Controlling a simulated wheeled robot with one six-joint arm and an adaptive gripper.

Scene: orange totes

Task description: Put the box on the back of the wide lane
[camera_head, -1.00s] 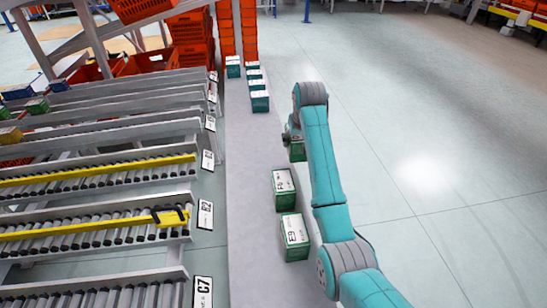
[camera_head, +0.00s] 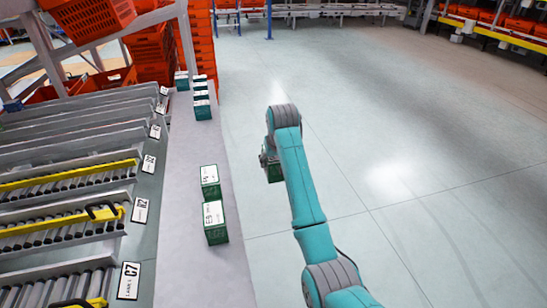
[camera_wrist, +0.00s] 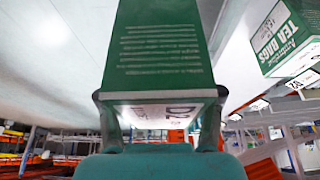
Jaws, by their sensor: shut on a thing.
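My gripper (camera_wrist: 160,98) is shut on a green box (camera_wrist: 160,45) with a white label face that seems to read D2. In the head view the held box (camera_head: 272,171) hangs to the right of the grey ledge, over the floor. The arm hides most of my gripper there. Roller lanes stand at the left: one with a yellow bar (camera_head: 70,170), another with a yellow bar (camera_head: 62,222), and narrower lanes (camera_head: 60,128) farther back. Which of them is the wide lane I cannot tell for sure.
Two green boxes, a farther one (camera_head: 210,181) and a nearer one (camera_head: 215,222), stand on the grey ledge (camera_head: 180,250). Several teal boxes (camera_head: 202,107) stand farther back. Lane tags, such as C7 (camera_head: 129,281), line the lane ends. Orange totes (camera_head: 198,50) are stacked behind. Right floor is clear.

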